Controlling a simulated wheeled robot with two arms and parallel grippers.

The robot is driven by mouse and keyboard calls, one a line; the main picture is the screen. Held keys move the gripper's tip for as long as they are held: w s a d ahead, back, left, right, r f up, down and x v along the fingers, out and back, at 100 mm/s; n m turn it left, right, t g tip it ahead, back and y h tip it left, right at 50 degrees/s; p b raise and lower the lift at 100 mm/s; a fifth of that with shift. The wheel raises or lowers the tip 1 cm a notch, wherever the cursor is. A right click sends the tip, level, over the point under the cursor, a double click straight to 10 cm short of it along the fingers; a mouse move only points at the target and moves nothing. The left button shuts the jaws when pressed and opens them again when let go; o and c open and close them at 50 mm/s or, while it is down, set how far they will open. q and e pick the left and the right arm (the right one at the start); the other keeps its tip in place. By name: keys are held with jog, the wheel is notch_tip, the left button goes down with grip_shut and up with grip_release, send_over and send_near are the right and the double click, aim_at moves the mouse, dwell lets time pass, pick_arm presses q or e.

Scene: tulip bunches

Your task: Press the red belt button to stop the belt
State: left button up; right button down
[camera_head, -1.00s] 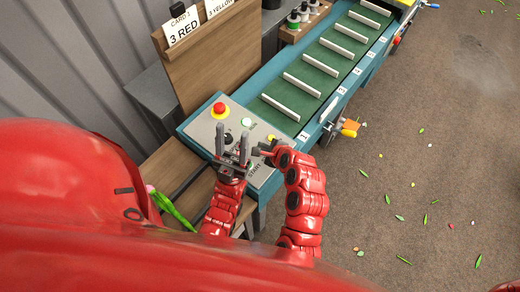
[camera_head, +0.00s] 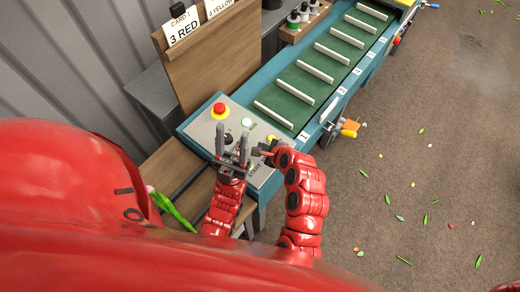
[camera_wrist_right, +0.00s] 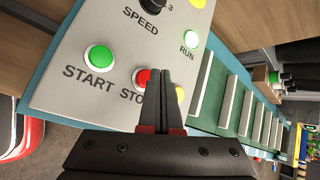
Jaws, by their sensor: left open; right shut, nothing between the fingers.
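The control panel (camera_head: 203,128) stands at the near end of the belt. The small red STOP button (camera_wrist_right: 142,77) shows in the right wrist view, beside the green START button (camera_wrist_right: 99,58) and partly covered by my fingers. My right gripper (camera_wrist_right: 155,76) is shut and empty, its tips over or beside the STOP button's edge; whether they touch it I cannot tell. In the head view, my right gripper (camera_head: 264,152) is above the panel's right part. My left gripper (camera_head: 231,147) is open and empty over the panel's near part.
A large red mushroom button (camera_head: 219,109) sits on the panel's far left part. The green belt (camera_head: 285,102) with white slats runs away to the upper right. A wooden board with cards (camera_head: 205,60) stands behind the panel. Petals and leaves litter the floor at right.

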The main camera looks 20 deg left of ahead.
dwell(0.6)
jog(key=shift+f, duration=0.4)
jog(key=shift+f+b, duration=0.3)
jog(key=shift+f, duration=0.15)
dwell(0.7)
jog(key=shift+r, duration=0.15)
jog(key=shift+r+p, duration=0.7)
jog(key=shift+p, duration=0.05)
jog(key=shift+r, duration=0.1)
notch_tip(320, 180, up, 5)
jog(key=p, duration=0.4)
dwell(0.5)
